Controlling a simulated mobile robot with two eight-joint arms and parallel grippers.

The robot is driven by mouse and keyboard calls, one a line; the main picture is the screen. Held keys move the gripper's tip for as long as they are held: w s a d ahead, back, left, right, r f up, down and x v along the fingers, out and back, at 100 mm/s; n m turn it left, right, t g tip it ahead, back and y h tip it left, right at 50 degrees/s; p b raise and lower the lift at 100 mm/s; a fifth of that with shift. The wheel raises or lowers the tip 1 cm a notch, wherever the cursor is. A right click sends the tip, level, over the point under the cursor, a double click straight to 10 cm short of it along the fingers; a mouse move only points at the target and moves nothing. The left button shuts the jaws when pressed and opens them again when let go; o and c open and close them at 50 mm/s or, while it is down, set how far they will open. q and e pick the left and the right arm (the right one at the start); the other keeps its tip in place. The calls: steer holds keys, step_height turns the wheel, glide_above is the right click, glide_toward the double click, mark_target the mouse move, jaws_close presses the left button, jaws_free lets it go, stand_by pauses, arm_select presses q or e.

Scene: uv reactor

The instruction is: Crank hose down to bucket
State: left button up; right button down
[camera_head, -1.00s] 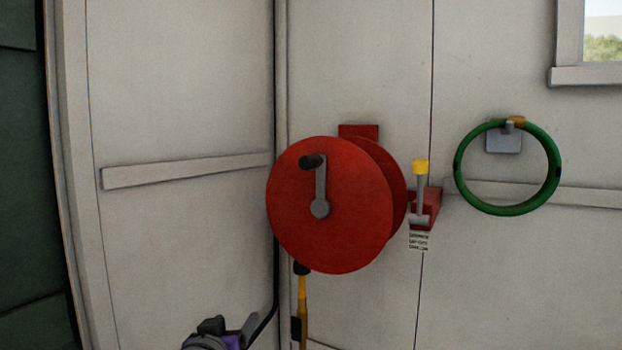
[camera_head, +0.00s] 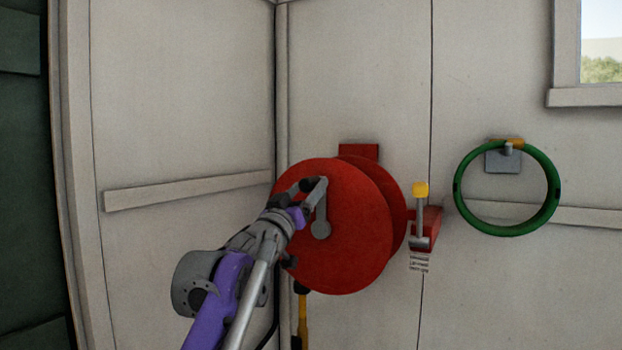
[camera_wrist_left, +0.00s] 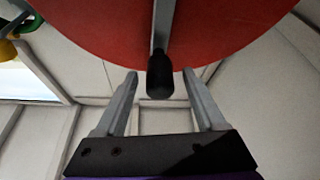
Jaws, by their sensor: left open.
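A red hose reel (camera_head: 350,235) is mounted on the white wall. Its grey crank arm (camera_head: 321,208) points up from the hub, with a black handle at its top, partly hidden by my gripper in the head view. My left gripper (camera_head: 300,195) is at the handle, its jaws open. In the left wrist view, the black handle (camera_wrist_left: 159,76) sits between the tips of the two open fingers (camera_wrist_left: 160,88), with a gap on each side. A hose with a yellow nozzle (camera_head: 302,318) hangs below the reel. No bucket is in view. My right gripper is not in view.
A lever with a yellow knob (camera_head: 420,190) on a red bracket is just right of the reel. A green hoop (camera_head: 456,190) hangs on a wall hook farther right. A wall corner runs close along the reel's left side.

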arm_select(q)
steer(key=shift+x, duration=1.25)
steer(key=shift+s, duration=0.1)
jaws_close()
stand_by(0.4)
